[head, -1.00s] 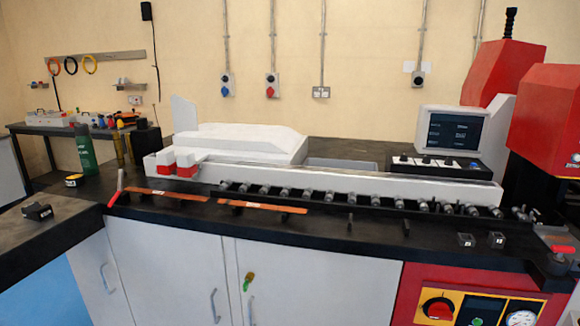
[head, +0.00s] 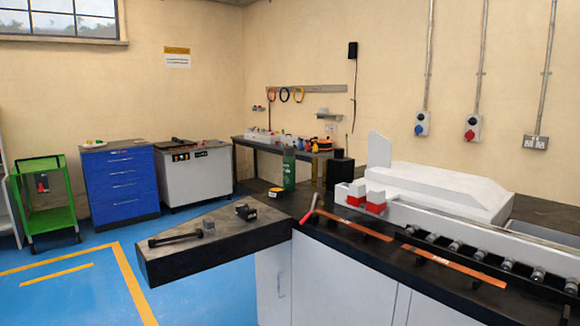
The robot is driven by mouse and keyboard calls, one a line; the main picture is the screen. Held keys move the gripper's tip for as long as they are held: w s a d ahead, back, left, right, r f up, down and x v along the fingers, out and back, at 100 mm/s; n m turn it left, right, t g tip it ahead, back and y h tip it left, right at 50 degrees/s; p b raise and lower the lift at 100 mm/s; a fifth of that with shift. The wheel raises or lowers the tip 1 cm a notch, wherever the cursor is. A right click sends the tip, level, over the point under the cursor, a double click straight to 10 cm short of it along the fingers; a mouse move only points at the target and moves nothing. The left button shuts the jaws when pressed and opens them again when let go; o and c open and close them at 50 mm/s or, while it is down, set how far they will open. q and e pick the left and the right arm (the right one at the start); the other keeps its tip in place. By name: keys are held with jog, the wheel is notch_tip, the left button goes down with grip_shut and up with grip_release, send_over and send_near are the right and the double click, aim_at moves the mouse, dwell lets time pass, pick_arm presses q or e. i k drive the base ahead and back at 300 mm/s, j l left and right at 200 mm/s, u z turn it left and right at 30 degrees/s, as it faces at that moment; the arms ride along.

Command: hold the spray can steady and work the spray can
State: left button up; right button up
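A green spray can (head: 289,169) stands upright on the black worktop, near its back left corner. Neither of my grippers shows in the head view, and nothing is seen touching the can.
A yellow tape measure (head: 276,192) and a small black block (head: 246,211) lie near the can. A dark tool (head: 176,239) lies on the left wing of the worktop (head: 215,255). Copper bars (head: 355,224) and rollers lie to the right. Blue floor (head: 75,292) is clear at left.

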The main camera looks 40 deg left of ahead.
aim_at(289, 162)
jog(key=j+z, duration=0.15)
jog(key=j, duration=1.05)
jog(key=k+j+z, duration=0.1)
jog(key=j, duration=1.1)
jog(key=j+z, duration=0.15)
jog(key=j, duration=0.5)
jog(key=j+z, duration=0.1)
jog(key=j, duration=0.5)
jog(key=k+j+z, duration=0.15)
jog(key=j, duration=0.45)
jog(key=j+z, duration=0.1)
jog(key=j, duration=0.55)
jog(key=k+j+z, duration=0.15)
jog(key=j, duration=0.45)
